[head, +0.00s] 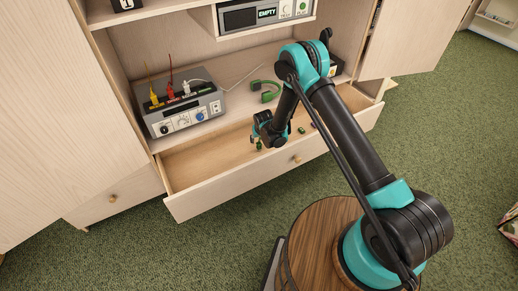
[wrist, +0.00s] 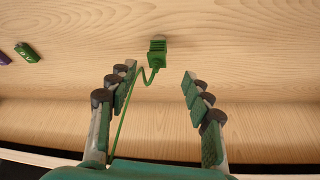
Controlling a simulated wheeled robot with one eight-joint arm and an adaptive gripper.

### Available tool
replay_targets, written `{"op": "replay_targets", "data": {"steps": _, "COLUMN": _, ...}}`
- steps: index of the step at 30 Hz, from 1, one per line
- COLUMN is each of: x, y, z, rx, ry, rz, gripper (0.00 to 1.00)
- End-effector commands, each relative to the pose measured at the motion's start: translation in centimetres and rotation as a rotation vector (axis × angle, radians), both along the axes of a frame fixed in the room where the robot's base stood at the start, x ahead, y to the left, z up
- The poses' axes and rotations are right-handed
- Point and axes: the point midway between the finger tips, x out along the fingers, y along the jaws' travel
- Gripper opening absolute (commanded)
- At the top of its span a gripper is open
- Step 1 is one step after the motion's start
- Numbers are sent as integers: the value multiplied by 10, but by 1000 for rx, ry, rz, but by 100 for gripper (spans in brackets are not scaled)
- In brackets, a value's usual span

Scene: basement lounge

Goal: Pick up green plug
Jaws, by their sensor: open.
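The green plug (wrist: 157,54) lies on the pale wood bottom of the open drawer (head: 205,160), with a thin kinked green cable (wrist: 125,113) running from it. In the wrist view it sits beyond the fingertips, near the middle of the gap and touching neither finger. My gripper (wrist: 160,80) is open and empty, its fingers on either side of the cable. In the head view my gripper (head: 264,134) is low over the drawer, and a small green bit (head: 259,146) shows just below it.
A small green piece (wrist: 27,52) and a purple piece (wrist: 4,58) lie left in the wrist view. The drawer front (head: 275,168) stands close. On the shelf above are a grey device (head: 182,116) with yellow, red and white plugs and a green curved object (head: 266,96).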

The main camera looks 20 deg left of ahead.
Motion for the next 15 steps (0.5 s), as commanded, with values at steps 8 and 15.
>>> {"op": "replay_targets", "data": {"steps": 8, "x": 8, "y": 5, "z": -24, "rx": 0, "ry": 0, "rz": 0, "gripper": 50}}
{"op": "replay_targets", "data": {"steps": 15, "x": 17, "y": 7, "z": -45, "rx": 0, "ry": 0, "rz": 0, "gripper": 50}}
